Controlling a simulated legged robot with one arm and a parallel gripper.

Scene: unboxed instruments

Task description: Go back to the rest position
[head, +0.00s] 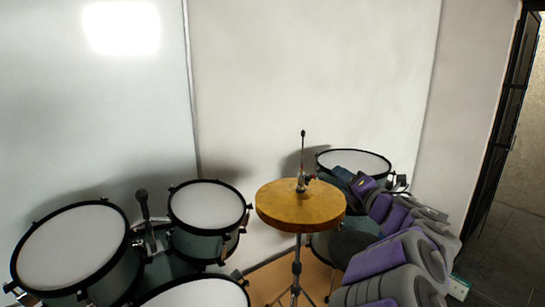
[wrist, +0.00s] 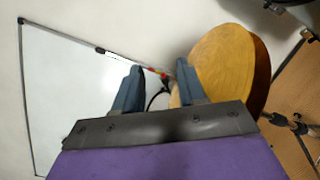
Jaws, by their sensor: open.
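My gripper (head: 342,174) shows at the end of my purple and grey arm, to the right of the hi-hat cymbals (head: 290,212) in the head view. In the wrist view its two blue fingers (wrist: 158,72) stand apart with nothing held between them. The yellow cymbals (wrist: 222,70) show just right of the right finger, which overlaps their edge in the picture. I cannot tell whether they touch. A small red and yellow item with a dark cable (wrist: 157,75) shows beyond the fingertips, too small to make out.
Several drums stand around: a large one (head: 72,245) at left, a smaller one (head: 206,205) beside it, and one (head: 353,162) behind my arm. The cymbal stand (head: 296,265) rises beside my arm. A whiteboard (wrist: 70,90) hangs at left in the wrist view. A dark door frame (head: 497,130) is at right.

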